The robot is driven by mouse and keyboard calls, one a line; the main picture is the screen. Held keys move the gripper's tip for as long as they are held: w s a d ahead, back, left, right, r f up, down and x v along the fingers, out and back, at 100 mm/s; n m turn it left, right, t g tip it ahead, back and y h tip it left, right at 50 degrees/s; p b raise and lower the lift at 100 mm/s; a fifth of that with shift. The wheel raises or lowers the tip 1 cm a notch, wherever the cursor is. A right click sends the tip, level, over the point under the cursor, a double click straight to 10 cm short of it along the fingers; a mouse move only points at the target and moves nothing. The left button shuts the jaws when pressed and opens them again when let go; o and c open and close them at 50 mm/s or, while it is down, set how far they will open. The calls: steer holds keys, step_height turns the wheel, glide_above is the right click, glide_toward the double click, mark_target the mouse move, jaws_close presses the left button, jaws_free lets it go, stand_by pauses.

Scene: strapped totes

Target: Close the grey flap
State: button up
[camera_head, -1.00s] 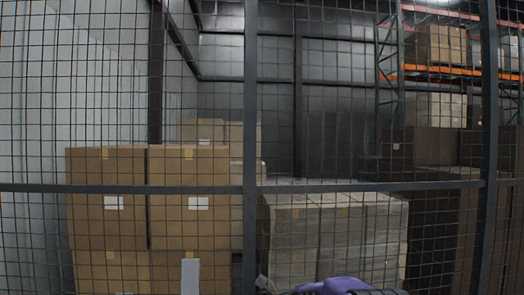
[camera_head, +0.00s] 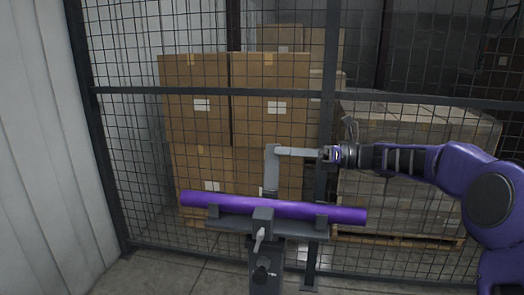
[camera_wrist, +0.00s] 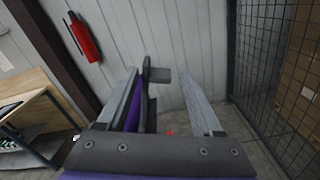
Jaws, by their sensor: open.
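A light grey upright plate (camera_head: 271,172), which looks like the grey flap, stands behind a purple tube (camera_head: 230,204). The tube lies across a dark grey stand (camera_head: 312,228). My gripper (camera_head: 288,152) reaches in from the right, its fingertips near the top of the plate; I cannot tell whether they touch it. In the wrist view my gripper (camera_wrist: 163,98) is open, its two long fingers apart. A dark grey bracket or plate (camera_wrist: 160,76) shows between the fingertips, perhaps the same flap. Part of the purple tube (camera_wrist: 139,115) shows by the left finger.
A wire mesh fence (camera_head: 130,150) stands behind the stand, with stacked cartons (camera_head: 270,85) and a wooden crate stack (camera_head: 400,125) beyond it. A pale wall (camera_head: 35,150) is at left. The wrist view shows a red extinguisher (camera_wrist: 84,40) and a wooden bench (camera_wrist: 25,98).

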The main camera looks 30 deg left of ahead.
steer(key=x, duration=0.6)
steer(key=shift+a, duration=0.3)
steer(key=shift+d, duration=0.1)
jaws_close()
steer(key=shift+r, duration=0.15)
stand_by(0.9)
